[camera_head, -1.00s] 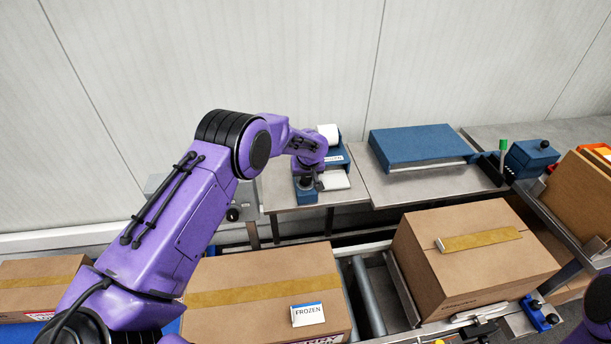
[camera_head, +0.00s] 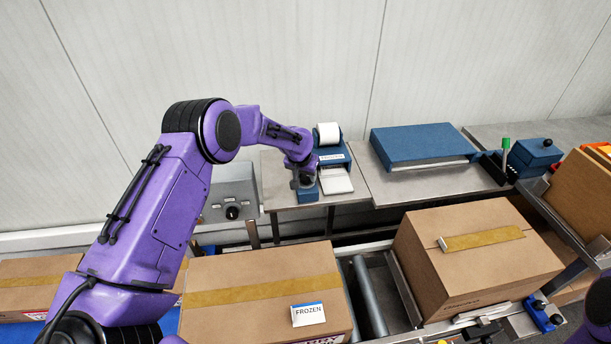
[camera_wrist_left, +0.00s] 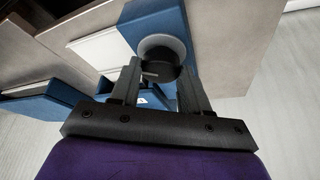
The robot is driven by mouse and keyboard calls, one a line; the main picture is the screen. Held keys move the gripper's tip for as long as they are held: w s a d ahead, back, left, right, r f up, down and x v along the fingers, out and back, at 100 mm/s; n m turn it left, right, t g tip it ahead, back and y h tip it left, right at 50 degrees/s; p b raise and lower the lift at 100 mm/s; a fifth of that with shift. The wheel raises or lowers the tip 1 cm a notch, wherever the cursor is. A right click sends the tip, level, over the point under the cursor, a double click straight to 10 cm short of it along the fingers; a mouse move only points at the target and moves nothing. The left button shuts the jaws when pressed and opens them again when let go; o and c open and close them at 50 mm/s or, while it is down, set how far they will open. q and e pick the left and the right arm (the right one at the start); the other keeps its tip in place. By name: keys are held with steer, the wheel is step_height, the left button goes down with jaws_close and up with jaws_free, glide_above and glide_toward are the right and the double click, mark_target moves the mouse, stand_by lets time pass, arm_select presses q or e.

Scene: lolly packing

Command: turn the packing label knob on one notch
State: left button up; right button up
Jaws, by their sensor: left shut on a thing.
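The knob (camera_wrist_left: 163,68) is a dark round dial with a pale grey rim on a blue block. It shows between the fingers in the left wrist view. In the head view the blue block (camera_head: 307,196) stands at the front edge of the steel table, and my wrist largely hides the knob. My left gripper (camera_head: 303,181) is over the block, shut on the knob; it also shows in the left wrist view (camera_wrist_left: 161,82). The blue label printer (camera_head: 331,158) with a white roll stands just behind. My right gripper is not in view.
A grey control box (camera_head: 238,190) with a black knob stands left of the table. A blue flat unit (camera_head: 422,144) lies to the right. A carton (camera_head: 240,275) with a FROZEN label and another carton (camera_head: 475,250) sit on the conveyor in front.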

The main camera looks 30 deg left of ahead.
arm_select(q)
steer(key=m, duration=0.1)
steer(key=m+h+b, duration=0.1)
steer(key=shift+a+f+m, duration=0.15)
steer(key=shift+m, duration=0.25)
steer(key=m+b, duration=0.1)
steer(key=m+h+b, duration=0.1)
steer(key=m, duration=0.1)
steer(key=shift+w+a+f+m+h+b, duration=0.1)
steer(key=shift+m+h+b, duration=0.2)
steer(key=shift+b, duration=0.05)
steer(key=m+g+b, duration=0.1)
steer(key=m, duration=0.1)
steer(key=shift+m+h+b, duration=0.3)
steer(key=shift+h, duration=0.1)
steer(key=shift+m+g+h+b, duration=0.4)
steer(key=shift+m+b, duration=0.4)
steer(key=shift+m, duration=0.6)
steer(key=o, duration=1.1)
steer(key=shift+w, duration=0.1)
steer(key=shift+c, duration=0.2)
steer(key=shift+w, duration=0.1)
